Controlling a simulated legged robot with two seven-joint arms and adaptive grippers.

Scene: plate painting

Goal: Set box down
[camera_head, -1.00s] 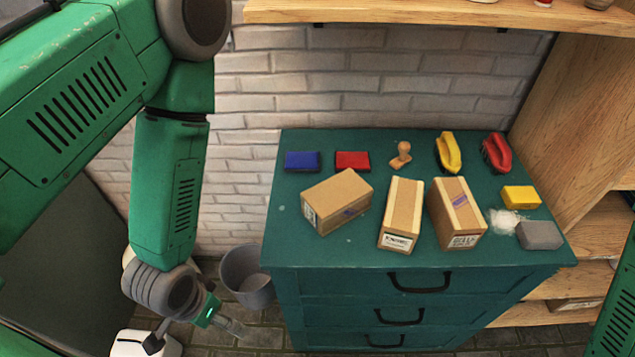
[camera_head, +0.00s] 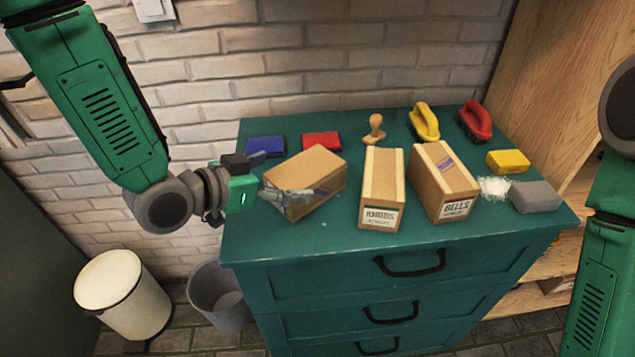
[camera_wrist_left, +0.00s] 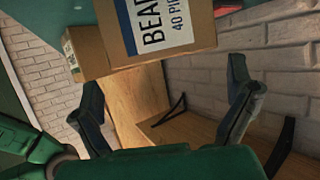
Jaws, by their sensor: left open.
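Three cardboard boxes stand on the green cabinet top. The left box (camera_head: 318,167) is turned at an angle, apart from the upright middle box (camera_head: 383,185) and the right box labelled BELLS (camera_head: 442,180). My left gripper (camera_head: 282,175) is open at the left box's left end, one finger in front of its face and the other near its back left. In the left wrist view a labelled box (camera_wrist_left: 201,22) is just beyond the spread fingers (camera_wrist_left: 165,78). I cannot tell whether the fingers touch it. My right arm shows at the right edge, its gripper out of view.
A blue block (camera_head: 265,147), a red block (camera_head: 321,142), a wooden stamp (camera_head: 375,130), yellow and red brushes (camera_head: 424,122), a yellow sponge (camera_head: 508,161) and a grey block (camera_head: 536,196) share the cabinet top (camera_head: 310,235). Its front strip is clear. Bins (camera_head: 218,295) stand lower left.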

